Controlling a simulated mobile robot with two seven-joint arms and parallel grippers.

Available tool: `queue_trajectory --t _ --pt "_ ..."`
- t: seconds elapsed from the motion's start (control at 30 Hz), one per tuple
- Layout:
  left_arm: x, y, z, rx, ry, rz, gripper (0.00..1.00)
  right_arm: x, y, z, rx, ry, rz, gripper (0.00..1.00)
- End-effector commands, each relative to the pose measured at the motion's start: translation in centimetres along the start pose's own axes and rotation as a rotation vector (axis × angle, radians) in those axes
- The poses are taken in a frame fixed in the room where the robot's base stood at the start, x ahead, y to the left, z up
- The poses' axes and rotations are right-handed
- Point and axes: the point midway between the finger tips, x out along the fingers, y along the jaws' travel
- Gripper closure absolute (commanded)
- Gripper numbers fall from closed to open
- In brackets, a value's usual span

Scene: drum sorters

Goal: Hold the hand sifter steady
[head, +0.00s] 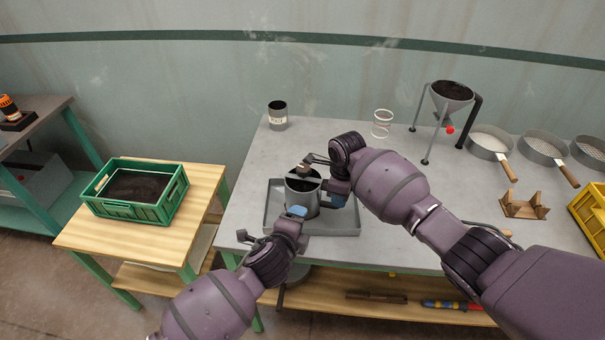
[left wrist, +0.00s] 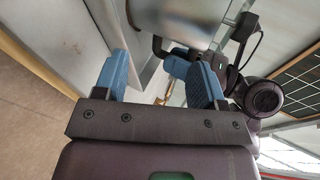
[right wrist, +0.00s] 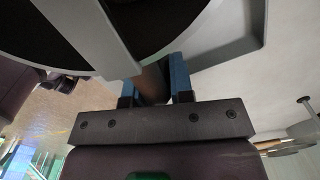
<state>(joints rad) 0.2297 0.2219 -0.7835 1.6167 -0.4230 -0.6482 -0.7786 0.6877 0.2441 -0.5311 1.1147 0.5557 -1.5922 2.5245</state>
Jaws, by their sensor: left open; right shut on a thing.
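The hand sifter (head: 299,199) is a grey metal cylinder with a bar across its top and dark material inside. It stands over a grey tray (head: 345,224) on the table. My right gripper (head: 335,190) is shut on the sifter's brown handle (right wrist: 152,84), seen between its blue fingers in the right wrist view. The sifter's dark inside and bar (right wrist: 112,40) show there too. My left gripper (head: 294,213) is open in front of the sifter, its blue fingers apart in the left wrist view (left wrist: 147,65). Whether it touches the sifter is unclear.
A green crate (head: 130,210) of dark soil stands on a wooden table at left. A labelled dark cup (head: 277,116), a white ring stack (head: 382,124) and a funnel stand (head: 450,95) are at the back. Sieves (head: 489,143) and a wooden cradle (head: 525,206) lie right.

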Motion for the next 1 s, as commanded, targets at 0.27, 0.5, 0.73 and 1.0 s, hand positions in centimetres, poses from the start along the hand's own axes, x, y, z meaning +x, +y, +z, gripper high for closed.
queue_trajectory --t 0.27,0.5,0.73,1.0 --pt "-1.1 -1.8 0.4 0.632 -0.162 -0.100 0.36 0.2 0.1 -0.1 0.001 0.003 0.003 1.00" --pt "-2.5 -3.7 0.3 1.128 -0.335 -0.155 0.36 0.2 0.1 -0.1 0.001 0.003 0.003 1.00" --pt "-3.5 -5.0 -0.1 1.404 -0.454 -0.174 0.36 0.2 0.1 -0.1 0.001 0.003 0.003 1.00" --pt "-2.5 -5.9 0.1 1.466 -0.485 -0.178 0.36 0.2 0.1 -0.1 0.001 0.003 0.003 1.00"
